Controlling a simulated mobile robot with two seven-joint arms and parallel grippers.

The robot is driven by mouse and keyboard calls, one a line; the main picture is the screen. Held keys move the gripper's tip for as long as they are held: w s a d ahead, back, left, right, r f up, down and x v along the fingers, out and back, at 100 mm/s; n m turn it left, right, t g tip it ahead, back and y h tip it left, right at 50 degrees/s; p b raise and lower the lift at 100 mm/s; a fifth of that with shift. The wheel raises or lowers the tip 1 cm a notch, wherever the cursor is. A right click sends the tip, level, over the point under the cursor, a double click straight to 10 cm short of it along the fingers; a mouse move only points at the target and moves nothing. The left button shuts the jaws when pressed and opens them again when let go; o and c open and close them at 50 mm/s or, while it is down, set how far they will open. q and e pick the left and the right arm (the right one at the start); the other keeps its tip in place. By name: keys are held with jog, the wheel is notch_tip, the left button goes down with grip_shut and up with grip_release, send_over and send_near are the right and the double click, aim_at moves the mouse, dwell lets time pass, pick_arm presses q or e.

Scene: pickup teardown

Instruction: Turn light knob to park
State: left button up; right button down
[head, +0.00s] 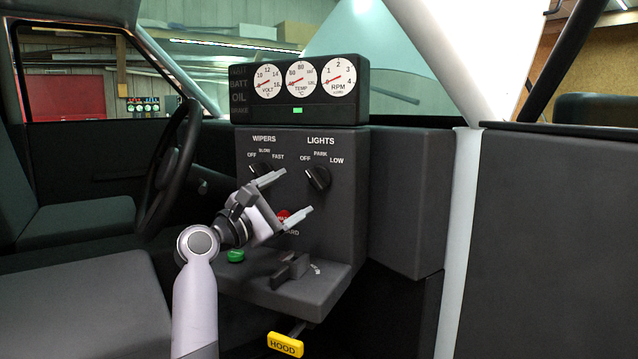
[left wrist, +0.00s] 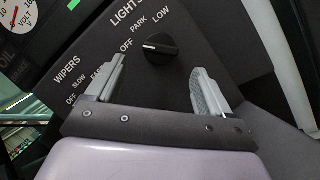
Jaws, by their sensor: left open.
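The black light knob (head: 318,177) is on the dark dash panel under the word LIGHTS, with OFF, PARK and LOW printed around it. In the left wrist view the light knob (left wrist: 162,46) shows a white pointer line on the side toward OFF. My left gripper (head: 297,191) is open and empty in front of the panel, just left of and below the light knob. In the left wrist view the knob is beyond and between the open fingers (left wrist: 160,75), apparently not touched. My right gripper is not in view.
The wiper knob (head: 262,169) is to the left, partly behind my left gripper. A red button (head: 284,215) is behind the gripper. Below are a green button (head: 236,256), a ledge with a dark lever (head: 290,270) and a yellow HOOD handle (head: 285,344). A steering wheel (head: 172,160) stands left.

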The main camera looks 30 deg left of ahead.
aim_at(317, 179)
pick_arm(q)
jog(key=x, duration=0.6)
jog(key=shift+p, duration=0.4)
jog(key=shift+w+d+r, duration=0.1)
jog(key=shift+w, duration=0.05)
jog(key=shift+c, duration=0.3)
jog(key=c, duration=1)
